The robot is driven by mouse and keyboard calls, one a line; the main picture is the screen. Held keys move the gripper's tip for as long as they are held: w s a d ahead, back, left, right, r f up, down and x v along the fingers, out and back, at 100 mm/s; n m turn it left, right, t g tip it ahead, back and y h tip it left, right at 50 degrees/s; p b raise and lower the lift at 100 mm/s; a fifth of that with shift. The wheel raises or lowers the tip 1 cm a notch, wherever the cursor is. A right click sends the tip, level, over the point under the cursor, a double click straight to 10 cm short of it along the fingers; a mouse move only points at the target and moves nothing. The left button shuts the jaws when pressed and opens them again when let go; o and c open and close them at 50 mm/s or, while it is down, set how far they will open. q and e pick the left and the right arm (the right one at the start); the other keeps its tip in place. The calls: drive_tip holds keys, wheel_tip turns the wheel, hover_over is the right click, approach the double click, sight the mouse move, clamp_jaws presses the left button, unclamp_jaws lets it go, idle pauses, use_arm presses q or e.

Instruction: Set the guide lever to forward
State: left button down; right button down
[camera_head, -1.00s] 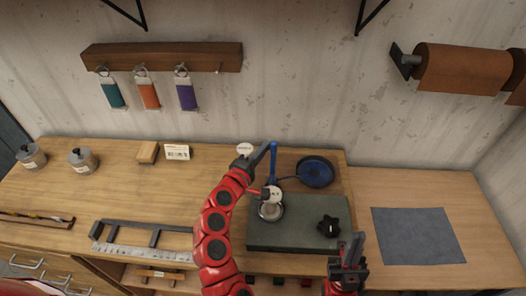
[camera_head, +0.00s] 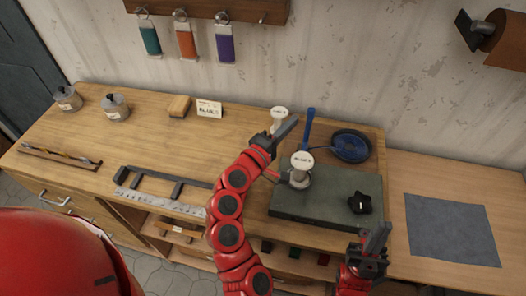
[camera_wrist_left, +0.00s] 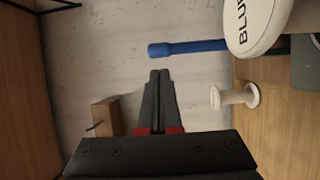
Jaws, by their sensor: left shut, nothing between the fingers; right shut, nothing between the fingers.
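A blue lever (camera_head: 308,128) stands at the back of the green-grey plate (camera_head: 335,221), beside a blue round dish (camera_head: 351,146). It also shows in the left wrist view (camera_wrist_left: 188,47), lying across above my fingers. I cannot read its setting. My left gripper (camera_head: 292,124) is shut and empty, just left of the lever's upper end and apparently apart from it. In the left wrist view its fingers (camera_wrist_left: 158,78) are together. My right gripper (camera_head: 377,239) is shut and empty in front of the plate, away from the lever.
A post with a white labelled disc (camera_head: 302,160) and a black knob (camera_head: 360,203) are on the plate. Another white disc (camera_head: 279,113) is behind my left gripper. A card (camera_head: 209,108) and wooden block (camera_head: 179,106) stand left. A grey mat (camera_head: 450,229) lies right.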

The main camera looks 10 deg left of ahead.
use_arm(q)
drive_tip(key=p+v, duration=0.6)
drive_tip(key=v, duration=0.7)
drive_tip(key=shift+s+p, duration=0.2)
drive_tip(key=shift+p, duration=0.15)
drive_tip(key=shift+a, duration=0.1)
